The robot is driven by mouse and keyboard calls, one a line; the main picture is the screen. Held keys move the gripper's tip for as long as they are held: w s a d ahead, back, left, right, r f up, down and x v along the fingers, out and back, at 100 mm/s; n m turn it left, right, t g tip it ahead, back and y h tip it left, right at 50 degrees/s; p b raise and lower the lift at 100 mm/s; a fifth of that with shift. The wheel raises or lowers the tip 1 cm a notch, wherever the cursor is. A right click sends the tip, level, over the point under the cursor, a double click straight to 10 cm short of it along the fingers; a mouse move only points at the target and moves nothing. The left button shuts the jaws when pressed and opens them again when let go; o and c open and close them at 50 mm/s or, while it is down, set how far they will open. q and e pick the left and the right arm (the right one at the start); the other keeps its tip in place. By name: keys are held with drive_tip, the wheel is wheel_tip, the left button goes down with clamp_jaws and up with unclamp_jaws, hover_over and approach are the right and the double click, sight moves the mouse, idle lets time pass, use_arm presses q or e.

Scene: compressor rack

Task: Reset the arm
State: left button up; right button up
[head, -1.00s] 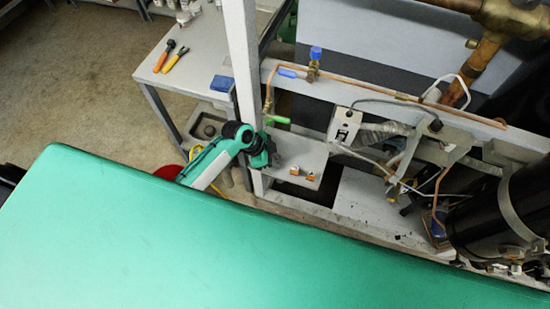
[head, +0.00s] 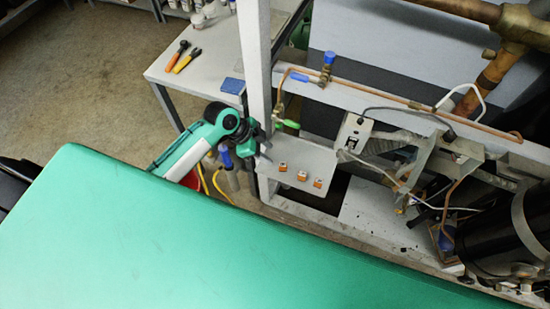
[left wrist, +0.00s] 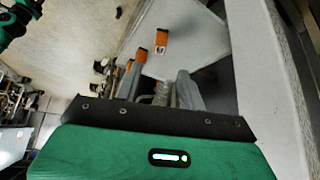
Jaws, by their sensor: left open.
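My left gripper (head: 262,143) is beside the grey upright post, at the left end of a small grey shelf (head: 296,158). In the left wrist view its two fingers (left wrist: 158,88) are apart, and I see nothing held between them. Three small orange-and-white blocks (head: 302,176) sit in a row on the shelf, to the right of the gripper. My right gripper is not in view.
The upright post (head: 256,70) and rack rail (head: 400,110) stand close to my left gripper. A copper pipe with a blue-capped valve (head: 328,70) and a green-handled valve (head: 290,124) are nearby. Pliers (head: 186,60) lie on a side table (head: 215,62).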

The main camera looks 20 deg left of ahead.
use_arm(q)
drive_tip(key=shift+v, duration=1.05)
